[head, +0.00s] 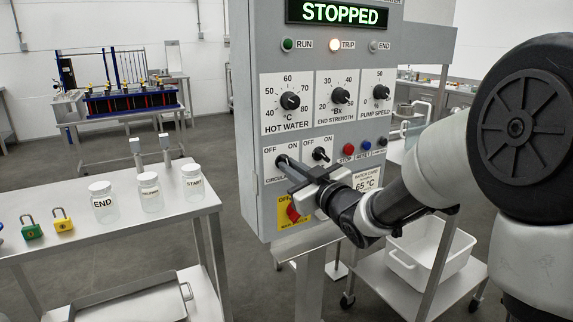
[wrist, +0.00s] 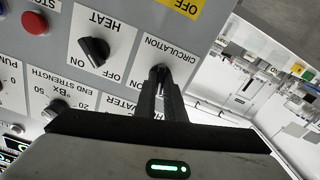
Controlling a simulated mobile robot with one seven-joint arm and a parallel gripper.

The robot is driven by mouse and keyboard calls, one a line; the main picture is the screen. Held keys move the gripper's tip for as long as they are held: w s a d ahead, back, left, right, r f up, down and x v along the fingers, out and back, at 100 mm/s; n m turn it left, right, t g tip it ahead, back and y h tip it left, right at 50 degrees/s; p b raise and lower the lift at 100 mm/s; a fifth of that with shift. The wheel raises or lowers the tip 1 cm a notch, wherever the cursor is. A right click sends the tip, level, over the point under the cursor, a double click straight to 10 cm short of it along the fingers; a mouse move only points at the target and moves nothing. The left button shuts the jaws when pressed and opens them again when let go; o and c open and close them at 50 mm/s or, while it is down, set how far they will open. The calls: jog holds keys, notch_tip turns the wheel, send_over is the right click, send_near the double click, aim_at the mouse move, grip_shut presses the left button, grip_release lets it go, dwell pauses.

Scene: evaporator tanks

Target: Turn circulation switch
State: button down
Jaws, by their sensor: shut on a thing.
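The circulation switch (head: 281,161) is a black rotary knob at the lower left of the grey control panel, marked OFF and ON. My gripper (head: 288,167) reaches it from the right, its fingers shut on the knob. In the wrist view, upside down, the fingertips (wrist: 160,78) close around the circulation switch (wrist: 160,68) beside the CIRCULATION label. The fingers hide most of the knob, so I cannot tell which way it points. The display (head: 338,13) reads STOPPED, and the TRIP lamp (head: 334,45) is lit.
The heat switch (head: 321,154) is close on the right; it also shows in the wrist view (wrist: 94,50). A red rotary handle (head: 295,213) sits just below. A steel table (head: 150,232) with jars and padlocks stands left. A white tub (head: 432,250) is at lower right.

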jog(key=shift+n, duration=1.2)
jog(key=shift+n, duration=1.8)
jog(key=c, duration=1.8)
grip_release()
jog(key=shift+o, duration=0.2)
jog(key=shift+s, duration=0.15)
